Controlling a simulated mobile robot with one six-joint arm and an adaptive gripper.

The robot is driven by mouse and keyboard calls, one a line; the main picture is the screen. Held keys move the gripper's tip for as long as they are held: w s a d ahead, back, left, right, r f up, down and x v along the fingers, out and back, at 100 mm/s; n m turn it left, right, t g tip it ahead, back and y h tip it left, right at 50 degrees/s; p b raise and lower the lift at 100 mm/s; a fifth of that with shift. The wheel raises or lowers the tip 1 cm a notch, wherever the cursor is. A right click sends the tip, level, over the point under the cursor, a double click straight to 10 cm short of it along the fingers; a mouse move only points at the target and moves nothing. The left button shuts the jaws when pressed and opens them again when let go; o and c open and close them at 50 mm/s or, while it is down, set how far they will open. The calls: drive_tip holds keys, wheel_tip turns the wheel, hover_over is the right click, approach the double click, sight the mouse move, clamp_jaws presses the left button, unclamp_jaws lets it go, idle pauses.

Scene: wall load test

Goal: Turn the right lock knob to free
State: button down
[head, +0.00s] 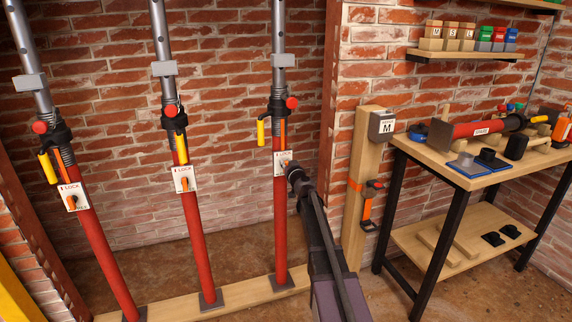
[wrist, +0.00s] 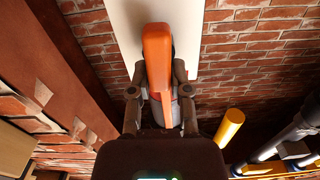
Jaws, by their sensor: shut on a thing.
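The right red prop (head: 281,225) stands upright on a wooden beam, with a white LOCK plate (head: 279,158) partway up. My gripper (head: 289,168) reaches that plate from the lower right and mostly hides its knob in the head view. In the wrist view the orange lock knob (wrist: 157,50) sits between the two fingers of my gripper (wrist: 158,80), in front of the white plate (wrist: 126,25). The fingers are shut on the knob. The knob looks nearly lengthwise in the wrist picture; its exact setting against the plate's marks cannot be read.
The middle prop (head: 199,240) and left prop (head: 105,250) have similar plates and orange knobs. A yellow handle (head: 261,132) hangs above the right plate. A wooden post (head: 358,200) and a workbench (head: 440,160) stand to the right. A brick wall is close behind.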

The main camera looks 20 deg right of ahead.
drive_tip(key=m, duration=0.4)
drive_tip(key=shift+d+f, duration=0.1)
drive_tip(key=shift+d, duration=0.3)
drive_tip(key=m, duration=0.4)
drive_tip(key=f+m+b, duration=0.1)
drive_tip(key=m, duration=0.4)
drive_tip(key=d+m+b, duration=0.1)
drive_tip(key=m, duration=0.3)
drive_tip(key=shift+f, duration=0.4)
drive_tip(key=shift+m, duration=0.3)
drive_tip(key=c, duration=0.6)
unclamp_jaws()
drive_tip(key=shift+o, duration=0.2)
drive_tip(key=shift+s, duration=0.1)
